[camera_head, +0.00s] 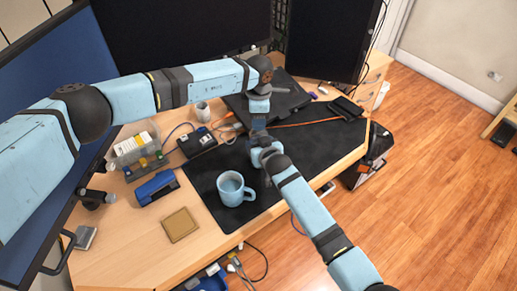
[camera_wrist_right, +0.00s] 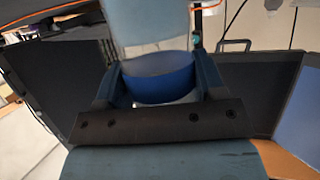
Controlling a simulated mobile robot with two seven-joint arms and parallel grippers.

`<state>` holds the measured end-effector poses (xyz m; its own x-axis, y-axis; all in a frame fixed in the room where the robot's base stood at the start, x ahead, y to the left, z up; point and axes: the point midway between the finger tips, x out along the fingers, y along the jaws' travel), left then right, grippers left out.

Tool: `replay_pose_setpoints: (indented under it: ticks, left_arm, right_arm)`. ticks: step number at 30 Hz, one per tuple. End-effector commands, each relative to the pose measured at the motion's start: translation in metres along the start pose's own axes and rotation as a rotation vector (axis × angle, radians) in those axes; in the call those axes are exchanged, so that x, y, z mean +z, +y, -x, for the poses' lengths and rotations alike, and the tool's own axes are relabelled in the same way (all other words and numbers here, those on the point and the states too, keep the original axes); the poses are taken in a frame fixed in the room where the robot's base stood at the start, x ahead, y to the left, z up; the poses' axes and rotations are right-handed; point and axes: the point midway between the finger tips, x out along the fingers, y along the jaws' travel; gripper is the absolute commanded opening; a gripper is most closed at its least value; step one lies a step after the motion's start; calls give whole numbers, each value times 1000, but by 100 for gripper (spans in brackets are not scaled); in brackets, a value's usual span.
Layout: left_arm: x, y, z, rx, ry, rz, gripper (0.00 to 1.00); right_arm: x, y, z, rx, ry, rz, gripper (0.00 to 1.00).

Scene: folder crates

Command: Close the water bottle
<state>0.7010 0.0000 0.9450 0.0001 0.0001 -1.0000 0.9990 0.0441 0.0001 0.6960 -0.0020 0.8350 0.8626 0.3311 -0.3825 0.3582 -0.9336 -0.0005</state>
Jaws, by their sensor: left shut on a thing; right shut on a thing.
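The water bottle is mostly hidden between my two grippers. In the right wrist view, a rounded blue part of the bottle (camera_wrist_right: 160,90) sits between the fingers of my right gripper (camera_wrist_right: 158,86), with a pale part above it. My right gripper (camera_head: 261,148) is shut on the bottle over the black desk mat. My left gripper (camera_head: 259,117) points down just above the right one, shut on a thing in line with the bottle. I cannot tell what part it holds, nor whether a cap is seated.
A light blue mug (camera_head: 231,188) stands on the black mat (camera_head: 318,146) close by on the left. A black laptop (camera_head: 285,98) lies behind. The mat's right part is mostly clear.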

Motion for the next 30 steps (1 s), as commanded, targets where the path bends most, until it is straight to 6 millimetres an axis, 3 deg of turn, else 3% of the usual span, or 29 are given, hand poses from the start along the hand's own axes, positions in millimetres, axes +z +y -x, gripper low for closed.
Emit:
replay_pose_setpoints:
  ticks: [4, 8, 9, 12, 22, 30]
  left_arm:
    - [0, 0, 0, 0, 0, -255, 10]
    - [0, 0, 0, -1, 0, -252, 10]
    - [0, 0, 0, -1, 0, -251, 41]
    - [0, 0, 0, -1, 0, -251, 64]
    - [0, 0, 3, 0, 0, -249, 64]
    - [0, 0, 35, 2, -1, -250, 64]
  right_arm:
    - [0, 0, 0, 0, 0, 0, 0]
    - [0, 0, 0, 0, 0, 0, 0]
    - [0, 0, 0, 0, 0, 0, 0]
    - [0, 0, 0, 0, 0, 0, 0]
    - [0, 0, 0, 0, 0, 0, 0]
    - [0, 0, 0, 0, 1, 0, 0]
